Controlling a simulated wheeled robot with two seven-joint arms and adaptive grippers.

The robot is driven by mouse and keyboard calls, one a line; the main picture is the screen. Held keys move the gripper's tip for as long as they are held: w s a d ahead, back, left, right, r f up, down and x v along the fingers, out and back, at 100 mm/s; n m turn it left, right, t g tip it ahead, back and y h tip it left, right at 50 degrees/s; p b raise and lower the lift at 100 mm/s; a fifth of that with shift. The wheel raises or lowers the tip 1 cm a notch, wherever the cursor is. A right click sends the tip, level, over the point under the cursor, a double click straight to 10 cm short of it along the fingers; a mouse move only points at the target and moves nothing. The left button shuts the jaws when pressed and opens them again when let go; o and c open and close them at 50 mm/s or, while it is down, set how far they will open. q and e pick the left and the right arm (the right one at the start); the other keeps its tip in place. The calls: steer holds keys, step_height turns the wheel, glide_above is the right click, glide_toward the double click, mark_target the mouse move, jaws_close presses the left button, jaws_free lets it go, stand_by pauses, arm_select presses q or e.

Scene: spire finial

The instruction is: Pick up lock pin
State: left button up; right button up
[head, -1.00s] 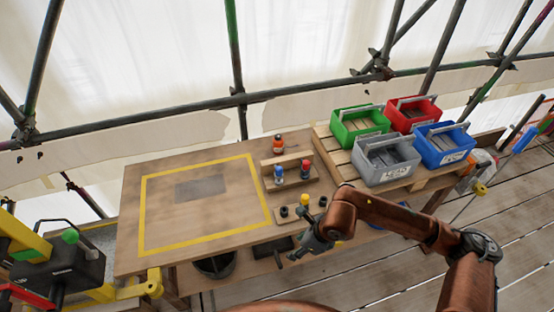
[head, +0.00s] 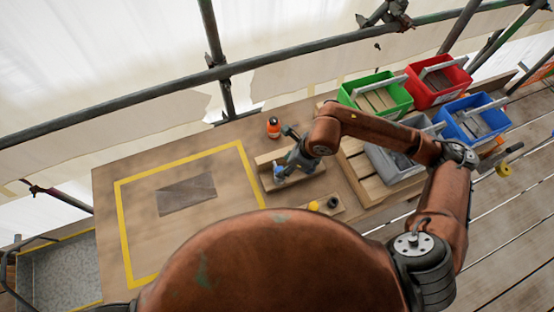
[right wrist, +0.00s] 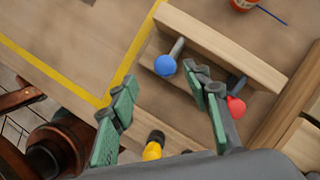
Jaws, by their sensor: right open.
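Two pins stand at a wooden rack (right wrist: 225,43) on the bench. One has a blue ball head (right wrist: 165,66) and a grey shank; the other has a red ball head (right wrist: 236,107) and a dark shank. I cannot tell by looks which is called the lock pin. My right gripper (head: 284,153) is open and empty above the rack. In the right wrist view its fingers (right wrist: 163,98) are spread, with the blue head ahead between them and the red head just beyond the right finger. In the head view the gripper hides the red pin. My left gripper is out of view.
An orange bottle (head: 273,127) stands behind the rack. A small block with a yellow peg (head: 314,206) and a black peg (head: 333,202) lies in front. Green (head: 376,95), red (head: 438,80), grey (head: 398,160) and blue bins (head: 472,120) stand right. The yellow-outlined area (head: 187,195) is mostly clear.

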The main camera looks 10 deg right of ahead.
mark_target(279, 169)
steer(key=x, duration=0.2)
steer(key=shift+f, duration=0.25)
steer(key=x, duration=0.3)
steer(key=shift+w+d+f+p, duration=0.1)
steer(key=shift+w+f+p, duration=0.2)
steer(key=shift+f+p, duration=0.05)
steer(key=shift+w+f, duration=0.1)
steer(key=shift+f, duration=0.5)
steer(key=shift+c, duration=0.3)
jaws_close()
